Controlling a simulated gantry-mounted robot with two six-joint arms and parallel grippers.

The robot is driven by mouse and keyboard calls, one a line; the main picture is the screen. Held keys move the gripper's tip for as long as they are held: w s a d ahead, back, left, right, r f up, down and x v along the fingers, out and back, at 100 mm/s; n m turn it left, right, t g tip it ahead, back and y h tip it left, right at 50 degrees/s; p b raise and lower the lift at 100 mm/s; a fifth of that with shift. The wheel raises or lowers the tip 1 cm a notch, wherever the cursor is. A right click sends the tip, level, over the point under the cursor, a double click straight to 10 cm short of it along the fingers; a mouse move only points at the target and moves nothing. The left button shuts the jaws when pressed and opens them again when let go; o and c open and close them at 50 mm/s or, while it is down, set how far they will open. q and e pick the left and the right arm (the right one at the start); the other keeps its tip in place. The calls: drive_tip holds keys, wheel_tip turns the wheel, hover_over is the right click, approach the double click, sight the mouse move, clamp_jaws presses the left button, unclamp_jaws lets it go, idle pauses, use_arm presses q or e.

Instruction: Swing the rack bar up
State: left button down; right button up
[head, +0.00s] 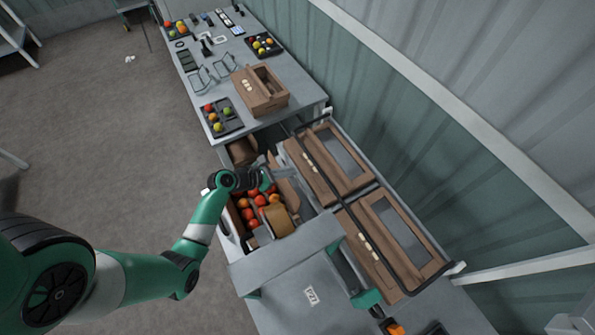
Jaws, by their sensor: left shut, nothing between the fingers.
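A dark rack bar (322,170) runs along the near side of a rack holding two wooden crates with dark panels, an upper one (312,173) and a lower one (371,246). The bar bends toward the wall at both ends and appears to lie low, close to the crates. My right gripper is not in view.
A grey table (290,105) at the top carries a wooden crate (262,92), a dark tomato tray (221,118) and wire stands. A grey panel (285,255) stands below the tomatoes. A corrugated wall runs along the right.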

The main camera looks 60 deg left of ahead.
sight(309, 173)
use_arm(q)
drive_tip(key=b+x, duration=0.5)
drive_tip(key=x, duration=0.4)
drive_tip(key=shift+w, duration=0.1)
